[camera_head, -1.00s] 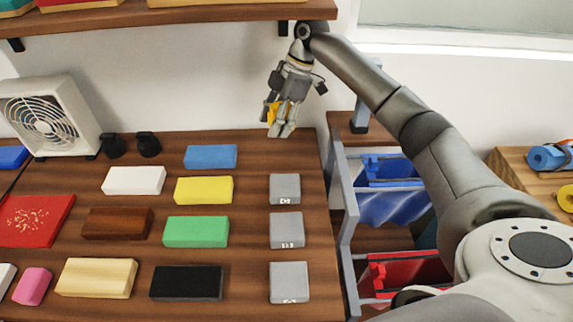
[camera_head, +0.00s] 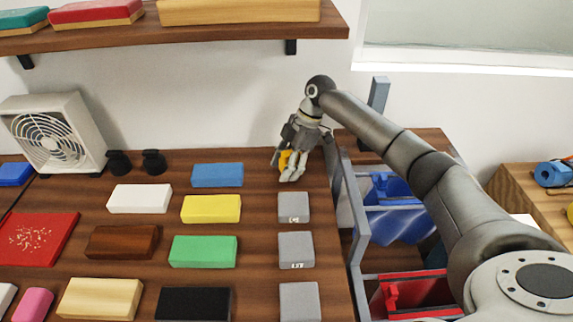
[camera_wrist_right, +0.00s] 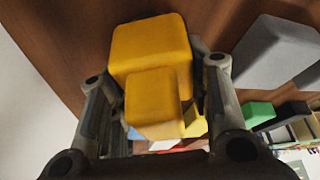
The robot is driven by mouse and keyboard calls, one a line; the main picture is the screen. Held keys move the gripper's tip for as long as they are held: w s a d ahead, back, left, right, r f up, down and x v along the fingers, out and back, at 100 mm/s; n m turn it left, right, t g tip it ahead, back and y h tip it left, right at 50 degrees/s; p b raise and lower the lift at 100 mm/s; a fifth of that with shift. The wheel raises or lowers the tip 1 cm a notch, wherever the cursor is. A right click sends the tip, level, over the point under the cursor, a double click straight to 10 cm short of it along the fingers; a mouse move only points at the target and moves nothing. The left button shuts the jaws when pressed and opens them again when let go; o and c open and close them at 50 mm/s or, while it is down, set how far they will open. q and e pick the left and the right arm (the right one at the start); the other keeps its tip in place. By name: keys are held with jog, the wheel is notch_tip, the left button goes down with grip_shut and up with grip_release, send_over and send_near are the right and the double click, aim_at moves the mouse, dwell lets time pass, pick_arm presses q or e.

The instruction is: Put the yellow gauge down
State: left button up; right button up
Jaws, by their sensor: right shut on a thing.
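The yellow gauge (camera_head: 285,158) is a small yellow-orange block at the back right of the wooden counter. My right gripper (camera_head: 290,172) is shut on it, low over the counter near the wall. In the right wrist view the gauge (camera_wrist_right: 150,85) shows as a stepped block, a larger part with a smaller part in front, between the two fingers (camera_wrist_right: 155,100). Whether it touches the counter cannot be told. My left gripper is not in view.
Several grey blocks (camera_head: 295,207) stand in a column in front of the gripper. Blue (camera_head: 217,175), yellow (camera_head: 211,209) and green (camera_head: 203,252) blocks lie to their left. A shelf (camera_head: 200,32) hangs above; blue (camera_head: 395,190) and red (camera_head: 410,293) bins stand right of the counter.

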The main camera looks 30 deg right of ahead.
jog(key=shift+f, duration=0.2)
jog(key=o, duration=0.9)
jog(key=b+v, duration=0.1)
jog(key=v, duration=1.1)
jog(key=shift+r, duration=0.2)
jog(key=shift+a+f, duration=0.1)
